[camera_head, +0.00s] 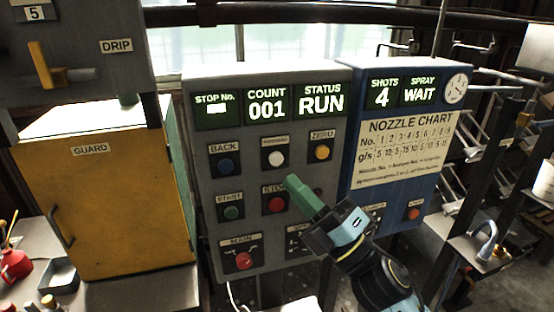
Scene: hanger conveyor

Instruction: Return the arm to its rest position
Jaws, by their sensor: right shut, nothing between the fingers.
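My right gripper (308,199) comes in from the lower right with its green fingers shut and empty. Its tips show just right of the red STOP button (276,205) on the grey control panel (200,165). I cannot tell whether the tips touch the panel. The panel's displays read COUNT 001 and STATUS RUN. My arm hides part of the panel's lower right. My left gripper is not in view.
A blue panel (362,140) with a nozzle chart adjoins on the right, showing SHOTS 4 and SPRAY WAIT. A yellow guard box (120,205) stands at the left. Hanger racks fill the right side.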

